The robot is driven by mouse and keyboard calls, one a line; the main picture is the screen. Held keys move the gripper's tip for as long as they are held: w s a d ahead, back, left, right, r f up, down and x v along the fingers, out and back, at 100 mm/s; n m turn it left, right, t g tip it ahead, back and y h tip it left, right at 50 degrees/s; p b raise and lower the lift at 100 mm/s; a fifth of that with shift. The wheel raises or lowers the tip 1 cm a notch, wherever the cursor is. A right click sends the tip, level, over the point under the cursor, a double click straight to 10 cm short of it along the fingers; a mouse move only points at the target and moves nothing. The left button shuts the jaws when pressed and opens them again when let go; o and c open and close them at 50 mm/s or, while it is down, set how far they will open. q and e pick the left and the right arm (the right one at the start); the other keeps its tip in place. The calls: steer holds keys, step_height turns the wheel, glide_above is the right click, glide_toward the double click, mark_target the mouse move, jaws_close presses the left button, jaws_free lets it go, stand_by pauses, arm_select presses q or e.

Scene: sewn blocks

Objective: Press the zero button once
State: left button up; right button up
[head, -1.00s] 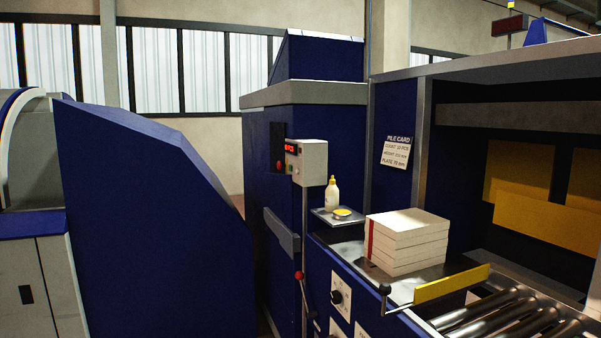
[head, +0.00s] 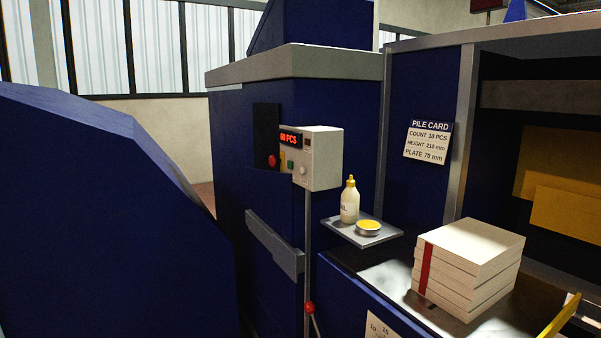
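A pale grey control box (head: 322,160) stands on a thin post in front of the dark blue machine, near the middle of the head view. Its red-lit display (head: 291,139) appears to read "60 PCS", with the left end hard to make out. On its front face below the display are a small green button (head: 290,167) and a pale round button or knob (head: 303,171). No label shows which one is the zero button. Neither gripper is in view.
A small tray (head: 385,232) right of the box holds a glue bottle (head: 349,203) and a yellow-topped tin (head: 368,228). A banded stack of blocks (head: 470,262) lies on the metal table. A red-knobbed lever (head: 310,308) stands below. A blue sloped machine (head: 100,220) fills the left.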

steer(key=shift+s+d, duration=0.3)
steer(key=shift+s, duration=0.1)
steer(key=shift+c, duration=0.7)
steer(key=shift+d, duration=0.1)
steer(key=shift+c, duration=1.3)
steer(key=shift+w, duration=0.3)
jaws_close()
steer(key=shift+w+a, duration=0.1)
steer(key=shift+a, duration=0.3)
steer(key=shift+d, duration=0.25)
